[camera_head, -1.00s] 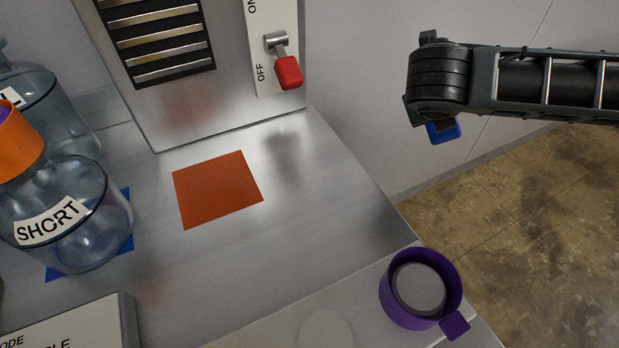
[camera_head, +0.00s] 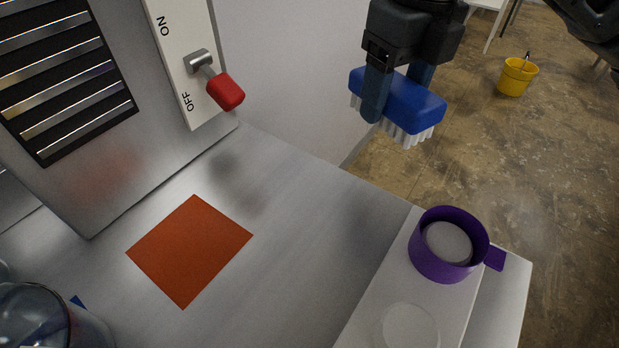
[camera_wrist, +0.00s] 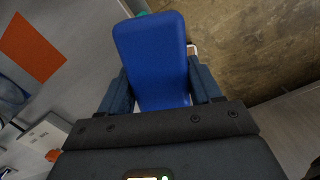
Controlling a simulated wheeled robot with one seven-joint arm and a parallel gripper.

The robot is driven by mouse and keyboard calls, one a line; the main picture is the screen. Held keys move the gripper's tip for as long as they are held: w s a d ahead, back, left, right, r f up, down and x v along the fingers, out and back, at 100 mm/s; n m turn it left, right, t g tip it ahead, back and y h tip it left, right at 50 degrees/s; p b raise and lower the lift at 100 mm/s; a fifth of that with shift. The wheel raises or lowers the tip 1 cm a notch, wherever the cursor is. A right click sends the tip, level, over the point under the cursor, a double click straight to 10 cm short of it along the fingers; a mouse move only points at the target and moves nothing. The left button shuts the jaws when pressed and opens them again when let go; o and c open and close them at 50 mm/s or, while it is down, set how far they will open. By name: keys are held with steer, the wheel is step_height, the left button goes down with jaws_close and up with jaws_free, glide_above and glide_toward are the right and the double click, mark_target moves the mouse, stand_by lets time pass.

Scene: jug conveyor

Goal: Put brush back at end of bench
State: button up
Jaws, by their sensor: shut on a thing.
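The brush has a blue block (camera_head: 410,98) and white bristles (camera_head: 408,132) that point down. My gripper (camera_head: 395,95) is shut on the brush and holds it in the air, above and beyond the far right edge of the metal bench (camera_head: 300,190). In the wrist view the brush's blue back (camera_wrist: 153,55) sits between the two fingers, and the bristles are hidden there. The brush appears clear of the bench top, with the floor and the white wall behind it.
A purple ring-shaped holder (camera_head: 447,262) stands on the light strip at the bench's right end. An orange-red square (camera_head: 190,250) marks the bench. A red-handled switch (camera_head: 224,90) and a glass jug (camera_head: 45,322) are at left. A yellow bucket (camera_head: 517,77) stands on the floor.

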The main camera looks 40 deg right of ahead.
steer(key=a+f, duration=0.2)
steer(key=a, duration=0.1)
steer(key=w+a+f, duration=0.1)
steer(key=a+f, duration=0.1)
steer(key=a, duration=0.1)
steer(key=w+a+f, duration=0.1)
steer(key=a+f, duration=0.1)
steer(key=a, duration=0.1)
steer(key=shift+w+a+p, duration=0.15)
steer(key=shift+a+p, duration=0.05)
steer(key=shift+p, duration=0.1)
steer(key=shift+f, duration=2)
steer(key=shift+f+b, duration=0.2)
steer(key=shift+b, duration=0.1)
steer(key=o, duration=1.2)
steer(key=shift+r, duration=0.1)
steer(key=r, duration=0.4)
steer(key=r+p, duration=0.1)
steer(key=r, duration=0.7)
steer(key=shift+s+r, duration=0.15)
steer(key=shift+s, duration=0.2)
